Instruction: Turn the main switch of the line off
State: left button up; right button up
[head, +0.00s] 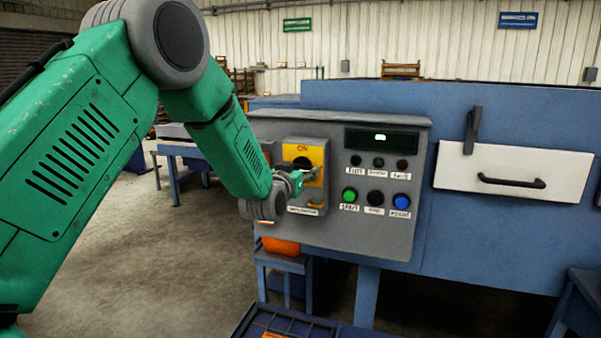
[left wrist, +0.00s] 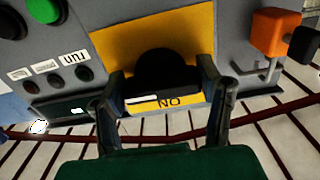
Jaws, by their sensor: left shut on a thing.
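The main switch is a black rotary knob (left wrist: 165,68) on a yellow plate (head: 292,155) at the left of the grey control panel (head: 270,128). The word ON shows at the plate's top in the head view, and appears upside down in the left wrist view. My left gripper (head: 298,180) reaches the switch from the left. In the left wrist view its fingers (left wrist: 166,100) stand on either side of the knob and are shut on it. A pale mark on the knob lies close to the ON lettering. In the head view the gripper partly hides the knob. My right gripper is not in view.
Right of the switch are a green button (head: 349,194), a black one (head: 375,198), a blue one (head: 401,201) and small lamps under a lit display (head: 381,138). A white drawer (head: 512,172) is further right. An orange block (left wrist: 275,30) shows beside the panel in the wrist view.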

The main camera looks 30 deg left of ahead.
pick_arm(q)
jog(key=shift+w+a+r, duration=0.1)
jog(key=shift+w+r, duration=0.05)
jog(key=shift+r, duration=0.35)
jog(key=o, duration=1.2)
jog(key=shift+c, duration=0.2)
jog(key=shift+f, duration=0.15)
jog(key=shift+f, duration=0.1)
jog(key=shift+s+f, duration=0.15)
jog(key=shift+s, duration=0.45)
jog(key=v, duration=1.1)
jog(key=shift+w, duration=0.1)
